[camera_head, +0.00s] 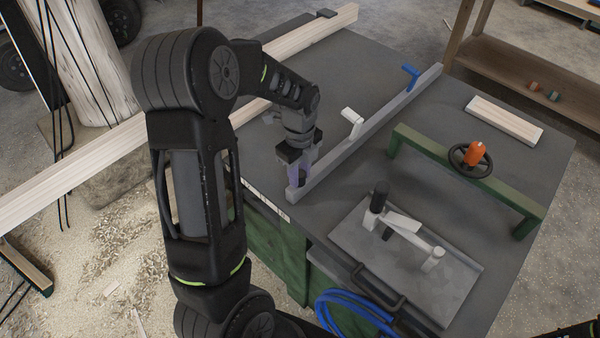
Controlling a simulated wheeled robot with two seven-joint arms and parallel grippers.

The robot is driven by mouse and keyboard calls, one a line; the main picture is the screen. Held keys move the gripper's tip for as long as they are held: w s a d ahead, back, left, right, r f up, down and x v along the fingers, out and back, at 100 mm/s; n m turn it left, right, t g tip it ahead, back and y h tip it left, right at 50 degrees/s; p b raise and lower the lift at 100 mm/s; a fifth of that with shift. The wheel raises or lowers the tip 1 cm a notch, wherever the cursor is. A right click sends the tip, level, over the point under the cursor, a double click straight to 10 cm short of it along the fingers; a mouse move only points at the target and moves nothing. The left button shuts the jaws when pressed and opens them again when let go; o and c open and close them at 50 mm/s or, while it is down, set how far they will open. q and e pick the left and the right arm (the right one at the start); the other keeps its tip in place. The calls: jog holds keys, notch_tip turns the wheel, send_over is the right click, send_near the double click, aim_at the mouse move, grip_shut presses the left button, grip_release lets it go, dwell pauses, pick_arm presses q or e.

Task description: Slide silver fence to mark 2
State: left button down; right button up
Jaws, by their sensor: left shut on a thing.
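The silver fence (375,125) is a long straight bar lying diagonally across the dark table top, from the front edge to the far right. A white lever (352,122) and a blue handle (410,74) stand along it. My left gripper (297,180) points down at the fence's near end and is shut on it; the fingers are partly hidden. Small white labels (266,201) line the table's front edge just left of that end; their numbers are too small to read.
A long wooden board (80,168) crosses the left, partly behind my arm. Right of the fence are a green rail (430,160) with a black handwheel (470,160), a grey plate (440,285) with a clamp, and a wood block (504,120). A blue hose (345,305) hangs in front.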

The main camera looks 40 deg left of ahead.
pick_arm(q)
jog(key=a, duration=0.4)
jog(key=a+b, duration=0.1)
jog(key=a, duration=0.4)
jog(key=w+a, duration=0.1)
jog(key=a, duration=0.4)
jog(key=shift+w+b, duration=0.1)
jog(key=shift+b, duration=0.25)
jog(key=c, duration=1.1)
grip_release()
jog(key=shift+r, duration=0.1)
notch_tip(320, 180, up, 8)
jog(key=shift+f+b, duration=0.2)
jog(key=shift+b, duration=0.4)
